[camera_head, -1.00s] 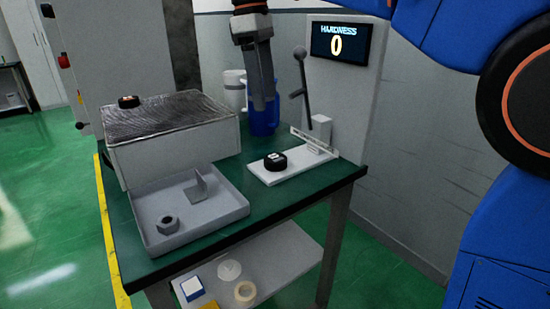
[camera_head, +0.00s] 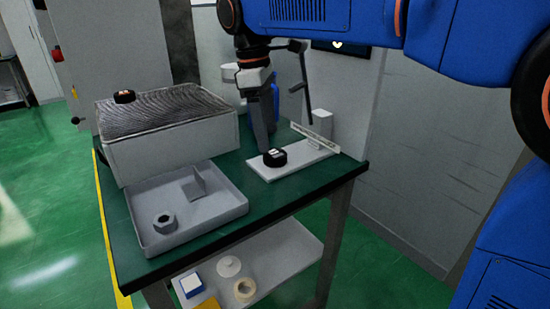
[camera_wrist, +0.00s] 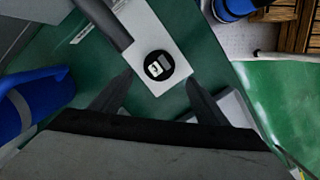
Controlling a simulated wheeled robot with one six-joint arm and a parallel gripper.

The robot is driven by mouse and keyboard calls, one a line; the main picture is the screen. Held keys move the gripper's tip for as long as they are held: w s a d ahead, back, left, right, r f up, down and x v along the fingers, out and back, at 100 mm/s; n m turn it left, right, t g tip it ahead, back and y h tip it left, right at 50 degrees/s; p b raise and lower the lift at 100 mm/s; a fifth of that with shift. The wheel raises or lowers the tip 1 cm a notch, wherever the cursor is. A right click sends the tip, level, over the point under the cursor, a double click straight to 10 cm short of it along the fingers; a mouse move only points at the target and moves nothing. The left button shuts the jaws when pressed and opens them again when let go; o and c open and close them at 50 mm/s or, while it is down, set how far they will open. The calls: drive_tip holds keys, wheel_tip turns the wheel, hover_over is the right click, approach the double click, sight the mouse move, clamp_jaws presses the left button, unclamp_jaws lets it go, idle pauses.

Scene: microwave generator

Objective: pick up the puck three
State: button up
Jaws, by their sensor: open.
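A black puck (camera_head: 275,157) with a white mark on top lies on the white base plate (camera_head: 315,156) of the lever device. It also shows in the wrist view (camera_wrist: 158,66), just beyond and between my fingertips; its number is too small to read surely. My gripper (camera_head: 266,146) is open and empty, pointing down above and close to this puck. A second black puck (camera_head: 124,96), with an orange-and-white mark, sits on the ridged top of the grey box; its number is unreadable.
The lever (camera_head: 305,88) and a small upright block (camera_head: 321,122) stand at the plate's back. A blue jug (camera_wrist: 28,105) is close to my gripper. A grey tray (camera_head: 239,210) with a hex nut (camera_head: 165,222) and bracket (camera_head: 195,188) lies left. The green table's front right is clear.

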sight(275, 153)
drive_tip(key=shift+d+f, duration=0.25)
drive_tip(key=shift+f, duration=0.65)
drive_tip(key=shift+d+f, duration=0.3)
drive_tip(key=shift+f, duration=0.55)
drive_tip(key=shift+d+f, duration=0.25)
drive_tip(key=shift+f, duration=0.65)
drive_tip(key=shift+c, duration=0.3)
drive_tip(key=c, duration=1.2)
drive_tip(key=shift+r, duration=0.15)
wheel_tip(275, 153, up, 10)
